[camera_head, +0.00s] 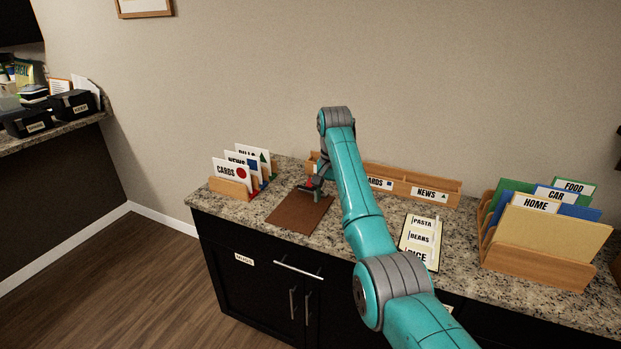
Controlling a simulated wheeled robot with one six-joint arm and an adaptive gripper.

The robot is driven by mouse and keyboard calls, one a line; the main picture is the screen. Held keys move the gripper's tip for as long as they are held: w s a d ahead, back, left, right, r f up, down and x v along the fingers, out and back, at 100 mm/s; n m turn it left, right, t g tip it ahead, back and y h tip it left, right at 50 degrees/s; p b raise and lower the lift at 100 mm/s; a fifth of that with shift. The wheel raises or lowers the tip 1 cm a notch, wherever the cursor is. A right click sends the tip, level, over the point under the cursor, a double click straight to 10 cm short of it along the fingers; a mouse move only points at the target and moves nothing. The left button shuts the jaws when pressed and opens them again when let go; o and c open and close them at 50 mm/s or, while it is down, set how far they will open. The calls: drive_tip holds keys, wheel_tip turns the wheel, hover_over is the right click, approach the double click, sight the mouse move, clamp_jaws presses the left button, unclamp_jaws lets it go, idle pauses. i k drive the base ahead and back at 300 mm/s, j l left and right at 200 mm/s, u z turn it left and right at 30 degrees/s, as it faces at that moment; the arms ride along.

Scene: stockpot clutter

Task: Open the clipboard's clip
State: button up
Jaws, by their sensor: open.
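The brown clipboard (299,213) lies flat on the granite counter, left of my arm. My gripper (313,194) is low over the clipboard's far end. A small red patch shows beside the gripper, too small to make out. The clip is hidden or too small to tell apart behind the gripper. My gripper is open, and I cannot tell whether its fingers touch the clip or the board.
A wooden card holder (230,188) stands left of the clipboard. A long sorter box (412,186) sits at the wall, partly behind my arm. A list board (420,241) lies to the right, then a folder rack (540,263). The counter's front edge is close below the clipboard.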

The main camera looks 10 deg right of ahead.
sight(309, 185)
drive_tip(key=i+l, duration=0.1)
drive_tip(key=i, duration=0.75)
